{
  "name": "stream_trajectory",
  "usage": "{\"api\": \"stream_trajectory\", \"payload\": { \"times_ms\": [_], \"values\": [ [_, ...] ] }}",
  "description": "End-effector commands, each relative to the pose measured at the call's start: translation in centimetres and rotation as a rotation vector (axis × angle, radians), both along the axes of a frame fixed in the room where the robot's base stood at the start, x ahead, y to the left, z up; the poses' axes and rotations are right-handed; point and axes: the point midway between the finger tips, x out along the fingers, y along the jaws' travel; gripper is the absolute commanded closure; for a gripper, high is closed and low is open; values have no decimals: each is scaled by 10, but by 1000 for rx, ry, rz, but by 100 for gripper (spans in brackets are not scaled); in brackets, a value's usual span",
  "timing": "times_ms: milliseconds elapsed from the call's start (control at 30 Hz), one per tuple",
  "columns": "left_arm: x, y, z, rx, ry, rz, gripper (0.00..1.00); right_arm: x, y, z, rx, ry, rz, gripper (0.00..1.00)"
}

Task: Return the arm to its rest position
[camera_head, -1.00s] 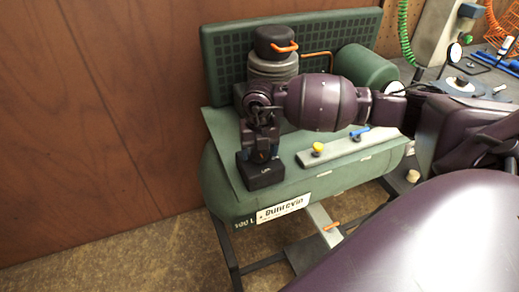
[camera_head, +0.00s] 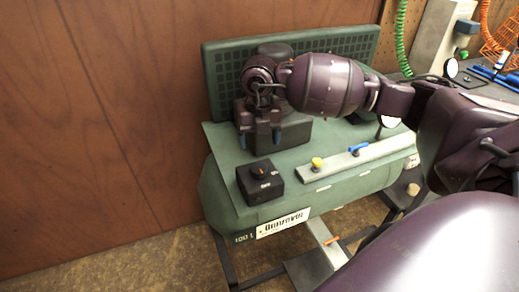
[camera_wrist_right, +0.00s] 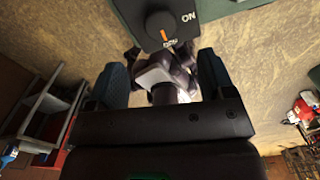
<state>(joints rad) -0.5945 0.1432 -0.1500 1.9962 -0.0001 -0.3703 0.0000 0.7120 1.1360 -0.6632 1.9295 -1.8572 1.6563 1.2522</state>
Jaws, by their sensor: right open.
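My right arm comes in from the right of the head view. Its gripper (camera_head: 261,141) points down over the green compressor (camera_head: 335,188), behind and above a black switch box (camera_head: 261,184). In the right wrist view the gripper's two fingers (camera_wrist_right: 162,76) are spread apart with nothing held between them. The switch box also shows at the top of the wrist view (camera_wrist_right: 195,12), clear of the fingers. Its knob's orange mark points away from the "ON" label, towards a second label that seems to read OFF. My left gripper is out of view.
A grey strip (camera_head: 375,153) with yellow and blue knobs lies right of the switch box. A wooden wall (camera_head: 90,110) is at left. A cluttered bench (camera_head: 478,88) is at right.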

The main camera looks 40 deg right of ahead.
Motion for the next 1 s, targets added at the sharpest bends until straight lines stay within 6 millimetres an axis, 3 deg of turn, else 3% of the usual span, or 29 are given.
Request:
{"api": "stream_trajectory", "payload": {
  "times_ms": [200, 767, 867, 1000],
  "values": [
    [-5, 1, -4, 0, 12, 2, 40, 0, 0, 12, 0, 1, 1, 24],
    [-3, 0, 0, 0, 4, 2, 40, -1, 3, 10, 11, 2, 5, 24],
    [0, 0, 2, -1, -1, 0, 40, -5, 18, 2, 83, 2, 34, 24],
    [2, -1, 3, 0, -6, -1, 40, -20, 70, -15, 333, -8, 113, 24]
  ]
}}
